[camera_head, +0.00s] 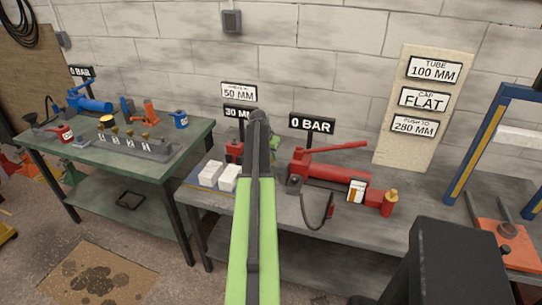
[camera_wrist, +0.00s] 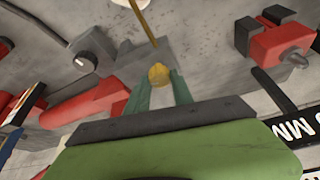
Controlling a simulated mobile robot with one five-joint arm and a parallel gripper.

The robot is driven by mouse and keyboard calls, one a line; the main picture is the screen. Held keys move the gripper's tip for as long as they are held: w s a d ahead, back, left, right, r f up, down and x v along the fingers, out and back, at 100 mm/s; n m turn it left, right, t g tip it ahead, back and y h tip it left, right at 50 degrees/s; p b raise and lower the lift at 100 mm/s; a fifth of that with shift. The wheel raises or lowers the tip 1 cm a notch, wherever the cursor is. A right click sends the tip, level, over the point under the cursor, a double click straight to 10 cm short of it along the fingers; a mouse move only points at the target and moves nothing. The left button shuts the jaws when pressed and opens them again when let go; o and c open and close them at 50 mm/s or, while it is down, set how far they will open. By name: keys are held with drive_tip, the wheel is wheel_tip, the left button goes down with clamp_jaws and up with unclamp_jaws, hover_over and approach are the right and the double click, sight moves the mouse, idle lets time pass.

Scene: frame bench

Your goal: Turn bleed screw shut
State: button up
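The red hand pump (camera_head: 330,172) lies on the right-hand bench, with a long red handle and a black hose; it shows on the left of the wrist view (camera_wrist: 95,105). In the wrist view a round brass-yellow screw head (camera_wrist: 158,73) sits at the tips of the two green fingers of my gripper (camera_wrist: 160,82). The fingers stand a little apart, one on each side of the head; contact is unclear. In the head view my arm hides the fingers and this screw. A brass fitting (camera_head: 391,195) tops the red block at the pump's right end.
A "0 BAR" sign (camera_head: 312,124) stands behind the pump. White boxes (camera_head: 220,175) sit left of my arm. A red clamp-like part (camera_wrist: 280,40) is at the wrist view's right. A blue press frame (camera_head: 485,140) stands at the far right. A green bench (camera_head: 60,165) holds other tools.

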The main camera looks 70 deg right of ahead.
clamp_jaws()
drive_tip(key=shift+m, duration=0.3)
drive_tip(key=m+g, duration=0.1)
drive_tip(key=m, duration=0.2)
drive_tip(key=shift+w+d+y, duration=0.1)
drive_tip(key=shift+w+y, duration=0.05)
drive_tip(key=shift+y, duration=0.15)
drive_tip(key=m, duration=0.2)
drive_tip(key=m+g, duration=0.1)
drive_tip(key=m, duration=0.1)
drive_tip(key=shift+d+g+y, duration=0.1)
drive_tip(key=shift+g+y, duration=0.2)
drive_tip(key=shift+y, duration=0.1)
drive_tip(key=m, duration=0.2)
drive_tip(key=m+y, duration=0.1)
drive_tip(key=m, duration=0.1)
drive_tip(key=shift+w+d+g+y, duration=0.1)
drive_tip(key=shift+w+g+y, duration=0.05)
drive_tip(key=shift+g+y, duration=0.2)
drive_tip(key=shift+m+g+y, duration=0.25)
drive_tip(key=shift+m+y, duration=0.3)
drive_tip(key=shift+m, duration=1.55)
